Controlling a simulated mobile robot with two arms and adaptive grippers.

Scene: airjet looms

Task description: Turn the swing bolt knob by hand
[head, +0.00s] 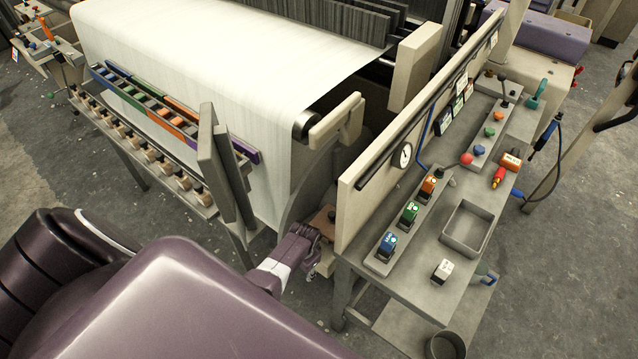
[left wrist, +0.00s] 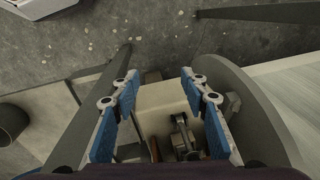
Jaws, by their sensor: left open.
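My left gripper (head: 308,238) reaches in beside the loom's lower side frame, at the left end of the grey bench. In the left wrist view its two blue-padded fingers (left wrist: 160,78) are spread apart with nothing held between them. A beige block (left wrist: 160,100) and a small metal swing bolt part (left wrist: 181,132) with a rounded end show between and beyond the fingers. In the head view a brown plate (head: 322,219) sits just above the gripper. I cannot clearly make out the knob; the gripper and loom parts hide this spot in the head view. My right gripper is out of view.
The grey bench (head: 425,262) at right carries a shallow tray (head: 467,228), coloured blocks and knobs. An upright beige panel (head: 420,125) stands along its back. The loom's white cloth (head: 210,60) fills the upper left. A dark bin (head: 446,345) stands at the bottom.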

